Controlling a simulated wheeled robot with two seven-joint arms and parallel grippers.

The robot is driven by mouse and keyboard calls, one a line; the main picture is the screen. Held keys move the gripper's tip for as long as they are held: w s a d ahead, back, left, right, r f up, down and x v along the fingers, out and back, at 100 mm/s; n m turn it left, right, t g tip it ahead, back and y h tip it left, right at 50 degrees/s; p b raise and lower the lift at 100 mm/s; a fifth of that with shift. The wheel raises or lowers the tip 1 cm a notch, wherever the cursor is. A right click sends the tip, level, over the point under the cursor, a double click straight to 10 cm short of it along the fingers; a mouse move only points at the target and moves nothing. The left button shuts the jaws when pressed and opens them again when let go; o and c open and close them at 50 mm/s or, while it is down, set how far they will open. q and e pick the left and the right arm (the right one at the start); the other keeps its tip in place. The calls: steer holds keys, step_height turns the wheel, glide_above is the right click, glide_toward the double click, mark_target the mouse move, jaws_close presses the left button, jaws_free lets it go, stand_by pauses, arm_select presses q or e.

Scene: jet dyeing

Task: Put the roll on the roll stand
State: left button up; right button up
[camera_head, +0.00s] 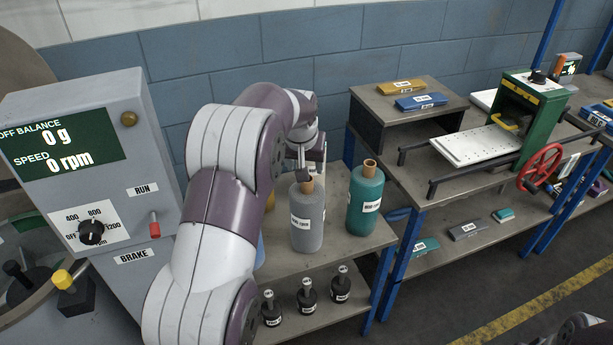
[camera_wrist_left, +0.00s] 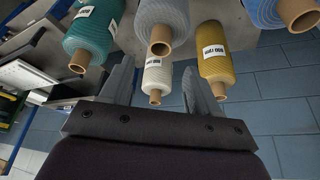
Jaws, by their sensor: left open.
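A grey roll (camera_head: 307,218) with a brown core and a white label stands upright on a shelf. A teal roll (camera_head: 365,200) stands to its right. My left gripper (camera_head: 311,160) is open just above the grey roll's top, partly hidden by my arm. In the left wrist view, the open fingers (camera_wrist_left: 158,75) point toward several rolls: teal (camera_wrist_left: 92,35), grey (camera_wrist_left: 163,20), white (camera_wrist_left: 157,75), yellow (camera_wrist_left: 214,55) and blue (camera_wrist_left: 268,10). Nothing is held between the fingers. I cannot tell which thing is the roll stand. My right gripper is not in view.
A grey control panel (camera_head: 90,150) stands at the left. At the right, a bench carries a green press (camera_head: 530,110) with a red handwheel (camera_head: 540,167).

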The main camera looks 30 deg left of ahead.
arm_select(q)
steer(key=s+d+f+m+g, duration=0.1)
steer(key=s+d+f, duration=0.1)
steer(key=s+d, duration=0.3)
steer(key=s+d+f+m+g+h, duration=0.1)
steer(key=s+d, duration=0.4)
steer(key=s, duration=0.6)
steer(key=s+d+f+m+g, duration=0.1)
steer(key=s+d+f, duration=0.3)
steer(key=s, duration=0.4)
steer(key=shift+s+d+m+h, duration=0.2)
steer(key=shift+d+m+h, duration=0.1)
steer(key=shift+d+m, duration=0.3)
